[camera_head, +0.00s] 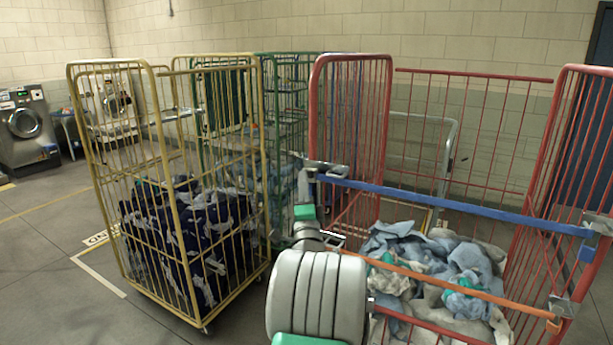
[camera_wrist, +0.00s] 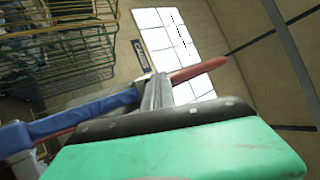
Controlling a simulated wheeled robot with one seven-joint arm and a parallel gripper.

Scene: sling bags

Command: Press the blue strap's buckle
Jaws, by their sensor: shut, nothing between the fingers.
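The blue strap (camera_head: 450,203) runs across the front of the red cage trolley (camera_head: 350,62). Grey metal fittings sit at its left end (camera_head: 326,168) and right end (camera_head: 598,224); I cannot tell clearly which is the buckle. My gripper (camera_head: 303,176) is upright just left of the strap's left end, partly merged with the metal behind it. In the wrist view, the shut, empty gripper (camera_wrist: 156,92) is close beside the blue strap (camera_wrist: 82,114) and a grey fitting at its end. I cannot tell whether they touch.
An orange strap (camera_head: 450,285) crosses lower, above blue and grey laundry (camera_head: 435,255) in the trolley. A yellow cage (camera_head: 160,215) with dark laundry stands left, a green cage (camera_head: 285,75) behind. Washing machines (camera_head: 24,125) are far left. Floor is clear at front left.

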